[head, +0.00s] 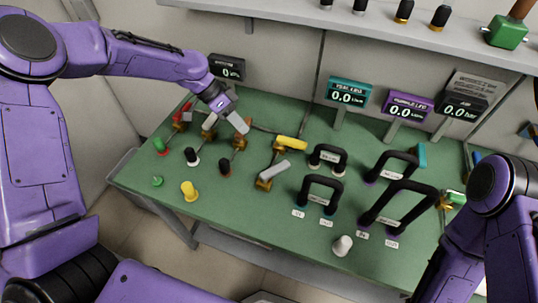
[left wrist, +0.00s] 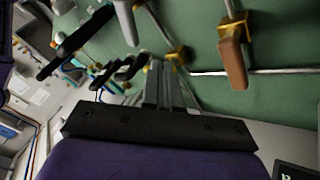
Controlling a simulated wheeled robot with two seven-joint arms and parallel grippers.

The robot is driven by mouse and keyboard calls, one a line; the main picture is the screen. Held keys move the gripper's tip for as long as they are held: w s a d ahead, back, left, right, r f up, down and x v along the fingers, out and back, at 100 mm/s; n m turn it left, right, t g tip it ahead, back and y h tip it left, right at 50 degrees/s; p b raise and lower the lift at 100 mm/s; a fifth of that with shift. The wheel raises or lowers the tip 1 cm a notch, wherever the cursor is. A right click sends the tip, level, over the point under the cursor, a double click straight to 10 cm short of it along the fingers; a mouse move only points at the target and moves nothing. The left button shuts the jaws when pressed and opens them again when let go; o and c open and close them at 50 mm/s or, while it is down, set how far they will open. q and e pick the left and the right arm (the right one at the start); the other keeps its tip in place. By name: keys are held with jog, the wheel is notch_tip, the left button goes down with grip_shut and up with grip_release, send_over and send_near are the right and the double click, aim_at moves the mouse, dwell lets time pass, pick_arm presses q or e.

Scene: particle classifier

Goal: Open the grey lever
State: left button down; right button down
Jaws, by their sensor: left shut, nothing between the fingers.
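The grey lever (head: 273,170) is a light grey handle on a brass valve on the green table, in the middle left of the head view. A light grey handle also shows at the top of the left wrist view (left wrist: 126,22). My left gripper (head: 238,123) is over the back left of the table, up and left of the grey lever and apart from it. Its grey fingers (left wrist: 164,82) are together with nothing between them. Only my right arm shows at the lower right of the head view; its gripper is out of view.
A yellow lever (head: 291,143) stands just behind the grey one. A brown lever (left wrist: 232,62) shows in the left wrist view. Black handles (head: 322,186) stand to the right. Small displays (head: 347,93) line the back. A yellow knob (head: 189,191) is at the front left.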

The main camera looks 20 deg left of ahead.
aim_at(275, 172)
pick_arm(q)
jog(key=p+x, duration=0.2)
jog(key=x, duration=0.8)
jog(key=shift+w+r, duration=0.1)
jog(key=s+d+p, duration=0.2)
jog(key=d, duration=0.1)
jog(key=shift+s+d+f, duration=0.2)
jog(key=shift+s, duration=0.05)
jog(key=shift+f, duration=0.1)
jog(key=shift+w, duration=0.1)
